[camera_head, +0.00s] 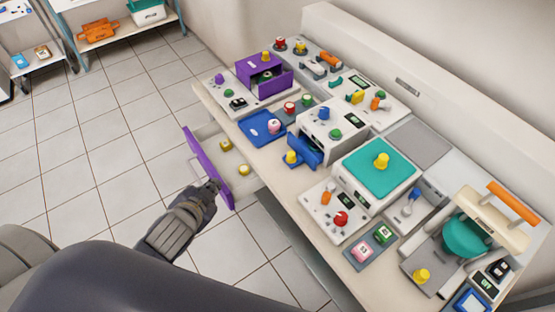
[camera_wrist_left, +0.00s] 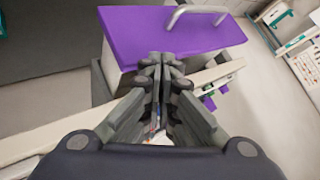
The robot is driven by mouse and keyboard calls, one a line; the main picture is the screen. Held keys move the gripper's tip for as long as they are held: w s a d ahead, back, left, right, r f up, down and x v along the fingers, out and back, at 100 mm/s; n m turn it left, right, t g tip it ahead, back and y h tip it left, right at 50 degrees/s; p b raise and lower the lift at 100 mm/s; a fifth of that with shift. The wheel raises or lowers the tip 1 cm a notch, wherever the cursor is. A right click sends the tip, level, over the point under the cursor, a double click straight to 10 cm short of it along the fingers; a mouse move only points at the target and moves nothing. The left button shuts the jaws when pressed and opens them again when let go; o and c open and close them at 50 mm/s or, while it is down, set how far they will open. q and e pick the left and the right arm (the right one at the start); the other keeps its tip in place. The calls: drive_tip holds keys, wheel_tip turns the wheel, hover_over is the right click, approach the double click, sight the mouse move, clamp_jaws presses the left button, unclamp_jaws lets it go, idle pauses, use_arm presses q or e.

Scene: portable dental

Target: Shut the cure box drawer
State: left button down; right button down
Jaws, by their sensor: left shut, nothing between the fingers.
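A large drawer with a purple front (camera_head: 205,165) stands pulled out from under the counter, with small yellow items (camera_head: 243,169) inside. My left gripper (camera_head: 212,186) is shut and empty at the outer side of this front, near its right end. In the left wrist view its closed fingertips (camera_wrist_left: 162,60) overlap the purple panel (camera_wrist_left: 125,35) below its grey handle (camera_wrist_left: 190,12); contact is unclear. On the counter, a purple box (camera_head: 262,65) has its drawer open, and a white box (camera_head: 332,125) has a blue drawer (camera_head: 304,150) open. I cannot tell which is the cure box.
The counter (camera_head: 262,172) holds several devices, including a teal-topped box (camera_head: 365,160), a blue tray (camera_head: 257,125) and a cream machine with an orange handle (camera_head: 510,200). The tiled floor (camera_head: 110,130) left of the drawer is clear. Shelves stand at the far left.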

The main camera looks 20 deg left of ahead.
use_arm(q)
drive_tip(key=w+r+m+t+h, duration=0.5)
drive_tip(key=w+r+m, duration=0.3)
drive_tip(key=m, duration=0.2)
drive_tip(key=s+d+f+m+g+h, duration=0.2)
drive_tip(key=s+d+m+g+h, duration=0.3)
drive_tip(key=m+h, duration=0.6)
drive_tip(key=w+d+f+p, duration=0.1)
drive_tip(key=w+d, duration=0.1)
drive_tip(key=d, duration=0.1)
drive_tip(key=w+d+m+g+y+p, duration=0.1)
drive_tip(key=w+d, duration=0.2)
drive_tip(key=w+d+f+m+y+p, duration=0.1)
drive_tip(key=w+d, duration=0.2)
drive_tip(key=shift+d+f, duration=0.3)
drive_tip(key=shift+d, duration=0.05)
drive_tip(key=shift+w+p, duration=0.1)
drive_tip(key=shift+p, duration=0.2)
